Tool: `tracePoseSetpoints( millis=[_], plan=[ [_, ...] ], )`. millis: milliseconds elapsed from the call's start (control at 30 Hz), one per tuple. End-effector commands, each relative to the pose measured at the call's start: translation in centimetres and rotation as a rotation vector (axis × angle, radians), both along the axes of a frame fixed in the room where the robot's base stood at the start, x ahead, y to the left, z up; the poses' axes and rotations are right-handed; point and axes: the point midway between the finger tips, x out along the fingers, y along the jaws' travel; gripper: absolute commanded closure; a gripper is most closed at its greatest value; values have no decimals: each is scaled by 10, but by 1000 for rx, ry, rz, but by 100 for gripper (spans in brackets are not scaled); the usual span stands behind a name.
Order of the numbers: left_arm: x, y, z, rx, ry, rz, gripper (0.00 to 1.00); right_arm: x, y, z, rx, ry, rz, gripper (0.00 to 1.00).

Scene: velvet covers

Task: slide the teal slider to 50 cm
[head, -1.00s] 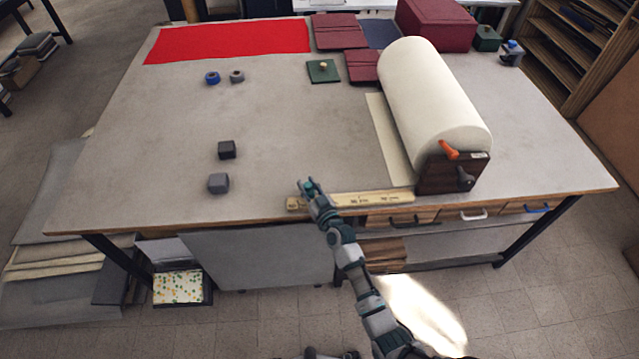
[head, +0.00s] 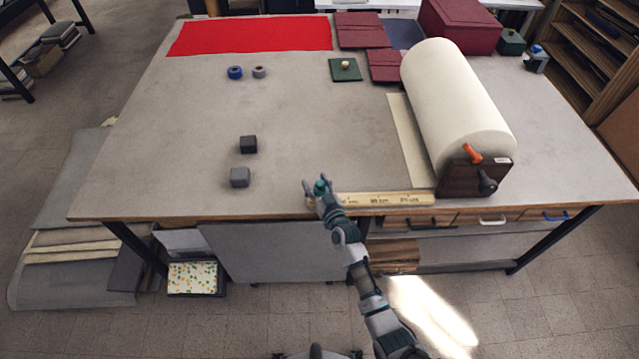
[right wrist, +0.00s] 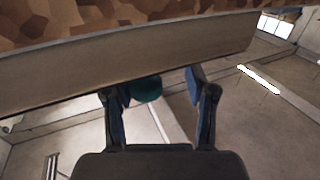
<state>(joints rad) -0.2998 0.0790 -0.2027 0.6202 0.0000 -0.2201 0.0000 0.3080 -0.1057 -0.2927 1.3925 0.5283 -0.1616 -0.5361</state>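The teal slider (head: 320,185) is a small knob near the left end of the wooden ruler (head: 385,198), which lies along the table's front edge. My right gripper (head: 316,188) is at the slider and hides the ruler's left end. In the right wrist view the teal knob (right wrist: 147,88) shows between the two spread fingers of my right gripper (right wrist: 160,85), closer to the left finger. The fingers look open, with a gap on the right; whether the left finger touches the knob cannot be told. The scale marks are too small to read surely. My left gripper is out of view.
A cream roll (head: 455,95) on a dark wooden stand (head: 475,178) stands right of the ruler. Two dark blocks (head: 248,144) (head: 240,177) sit left of the gripper. Red cloth (head: 250,35) and maroon covers (head: 360,30) lie at the back. The table's middle is clear.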

Motion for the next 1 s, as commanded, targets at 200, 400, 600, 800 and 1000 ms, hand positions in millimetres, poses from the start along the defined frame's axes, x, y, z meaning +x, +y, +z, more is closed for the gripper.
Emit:
tracePoseSetpoints(
  millis=[200, 400, 600, 800, 1000],
  plan=[
    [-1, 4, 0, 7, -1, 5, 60, -2, -5, 0, 4, 0, 2, 47],
    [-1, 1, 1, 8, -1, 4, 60, -28, -16, -2, 6, 1, 1, 47],
    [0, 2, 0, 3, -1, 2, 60, -70, -26, -2, -3, 2, 1, 47],
    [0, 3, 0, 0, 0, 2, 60, -100, -32, -2, -7, 2, 1, 47],
    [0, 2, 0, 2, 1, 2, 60, -110, -38, -1, -5, 2, 1, 47]
  ],
)
